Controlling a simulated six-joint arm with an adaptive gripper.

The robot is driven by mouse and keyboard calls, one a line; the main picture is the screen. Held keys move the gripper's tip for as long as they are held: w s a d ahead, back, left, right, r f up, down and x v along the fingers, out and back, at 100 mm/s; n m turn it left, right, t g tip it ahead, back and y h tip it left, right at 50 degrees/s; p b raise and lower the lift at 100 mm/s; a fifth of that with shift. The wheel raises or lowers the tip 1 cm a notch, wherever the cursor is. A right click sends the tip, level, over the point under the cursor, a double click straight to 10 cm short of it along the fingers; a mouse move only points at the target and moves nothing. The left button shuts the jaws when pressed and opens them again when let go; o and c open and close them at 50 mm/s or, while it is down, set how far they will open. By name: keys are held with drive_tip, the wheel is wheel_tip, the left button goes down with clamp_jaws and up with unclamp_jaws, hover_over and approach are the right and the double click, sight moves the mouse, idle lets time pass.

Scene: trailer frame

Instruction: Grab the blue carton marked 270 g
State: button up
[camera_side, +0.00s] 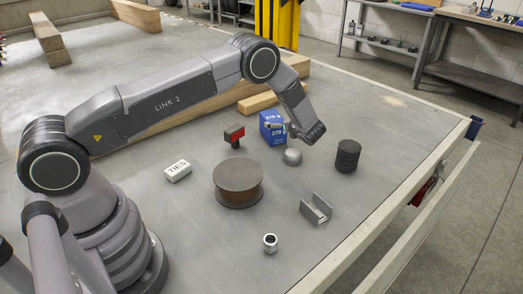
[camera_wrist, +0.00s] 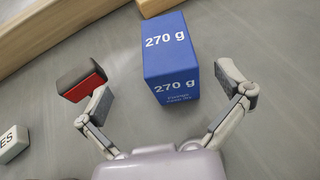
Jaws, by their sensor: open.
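The blue carton marked 270 g (camera_wrist: 168,50) stands upright in the upper middle of the wrist view. In the side view the carton (camera_side: 268,122) is partly hidden behind my wrist. My gripper (camera_wrist: 168,98) is open, with one finger to the left of the carton and one to the right in the picture. The fingers appear clear of the carton and nothing is between them but its lower part in the picture. In the side view my gripper (camera_side: 283,128) is small and close to the carton; the exact gap cannot be told.
A red and black block (camera_side: 234,136) stands left of the carton, near the left finger in the wrist view. A grey round piece (camera_side: 292,157), a black cylinder (camera_side: 347,156), a spool (camera_side: 238,184), a TIES box (camera_side: 178,170) and a metal channel (camera_side: 316,211) are around. Wooden beams (camera_side: 258,102) lie behind.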

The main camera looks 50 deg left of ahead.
sight(273, 117)
drive_tip(key=x, duration=0.9)
drive_tip(key=shift+w+d, duration=0.1)
drive_tip(key=shift+w, duration=0.3)
drive_tip(key=shift+c, duration=0.4)
drive_tip(key=c, duration=1.2)
